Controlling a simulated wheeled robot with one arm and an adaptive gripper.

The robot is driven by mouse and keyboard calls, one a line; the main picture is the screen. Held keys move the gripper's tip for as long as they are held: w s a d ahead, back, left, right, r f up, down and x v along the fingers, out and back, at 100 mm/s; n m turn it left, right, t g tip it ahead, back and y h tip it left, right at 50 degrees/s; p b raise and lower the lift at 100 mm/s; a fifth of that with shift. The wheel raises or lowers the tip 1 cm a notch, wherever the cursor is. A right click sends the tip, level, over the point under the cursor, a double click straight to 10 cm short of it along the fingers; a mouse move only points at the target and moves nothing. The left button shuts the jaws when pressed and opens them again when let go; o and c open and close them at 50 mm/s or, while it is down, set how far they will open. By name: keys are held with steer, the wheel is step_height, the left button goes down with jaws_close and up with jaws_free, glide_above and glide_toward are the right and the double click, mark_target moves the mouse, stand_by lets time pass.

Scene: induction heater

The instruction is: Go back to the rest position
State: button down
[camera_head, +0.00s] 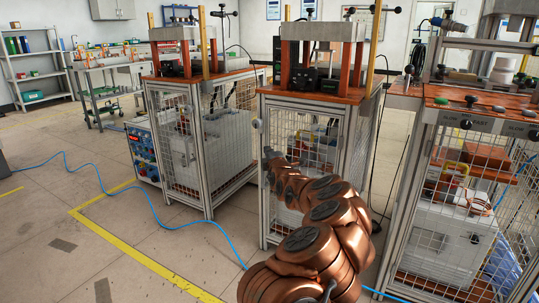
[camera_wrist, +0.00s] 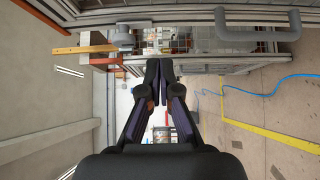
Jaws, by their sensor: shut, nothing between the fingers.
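My gripper (camera_wrist: 159,68) shows in the wrist view with its two dark fingers together at the tips. It is shut and nothing shows between the fingers. In the head view my copper-coloured arm reaches forward from the bottom toward the middle caged workstation (camera_head: 320,98). The arm's far end is in front of that station's mesh, near its left post, and the fingers are hard to make out there. I cannot tell how close they are to the mesh. In the wrist view a grey handle (camera_wrist: 257,35) and metal frame bars lie beyond the fingers.
Another caged station (camera_head: 207,150) stands to the left and a station with push buttons (camera_head: 470,100) stands close on the right. A blue hose (camera_head: 150,207) crosses the floor beside yellow lines (camera_head: 140,253). The floor at left is mostly open. Shelves (camera_head: 38,75) stand far back.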

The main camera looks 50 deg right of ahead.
steer(key=shift+v, duration=0.85)
